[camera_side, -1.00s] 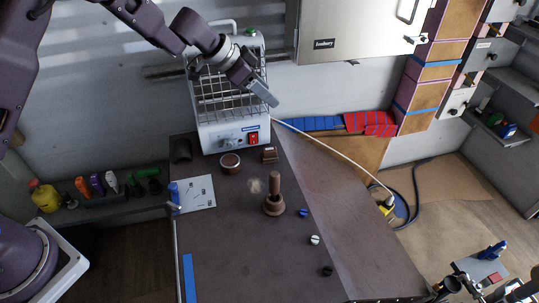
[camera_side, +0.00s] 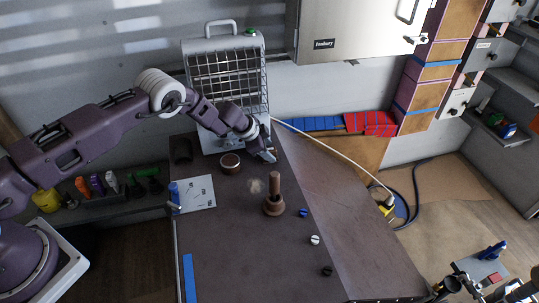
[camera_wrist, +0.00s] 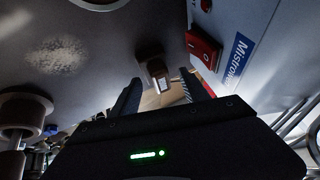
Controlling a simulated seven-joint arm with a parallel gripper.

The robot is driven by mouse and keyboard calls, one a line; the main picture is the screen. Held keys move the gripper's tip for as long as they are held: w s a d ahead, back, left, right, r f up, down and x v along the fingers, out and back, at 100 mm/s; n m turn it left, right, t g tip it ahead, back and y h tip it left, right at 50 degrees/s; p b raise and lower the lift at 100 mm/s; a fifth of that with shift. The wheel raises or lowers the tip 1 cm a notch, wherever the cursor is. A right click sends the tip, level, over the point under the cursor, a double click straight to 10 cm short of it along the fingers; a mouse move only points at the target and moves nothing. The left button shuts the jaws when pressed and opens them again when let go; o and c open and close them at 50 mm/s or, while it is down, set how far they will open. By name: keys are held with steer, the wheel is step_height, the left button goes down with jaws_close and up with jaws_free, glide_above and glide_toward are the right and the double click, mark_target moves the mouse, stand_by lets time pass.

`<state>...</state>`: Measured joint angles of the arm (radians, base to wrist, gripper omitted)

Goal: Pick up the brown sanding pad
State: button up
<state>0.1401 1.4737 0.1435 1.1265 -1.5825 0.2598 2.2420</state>
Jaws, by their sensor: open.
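The brown sanding pad, a small block with a pale label on one face, shows in the wrist view (camera_wrist: 153,68). It sits on the dark tabletop, ahead of and between my two fingertips. My gripper (camera_wrist: 160,88) is open, with one finger on each side of the view and nothing held. In the side view my gripper (camera_side: 267,155) is low over the back of the table, in front of the wire-fronted appliance, and hides most or all of the pad. I cannot tell whether a finger touches it.
The wire-fronted appliance (camera_side: 226,80) stands close behind; its red switch (camera_wrist: 204,48) is near my right finger. A round brown container (camera_side: 230,163) is left of my gripper. The front tabletop (camera_side: 240,255) is mostly clear.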

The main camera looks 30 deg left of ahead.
jaws_close()
steer(key=shift+s, duration=0.1)
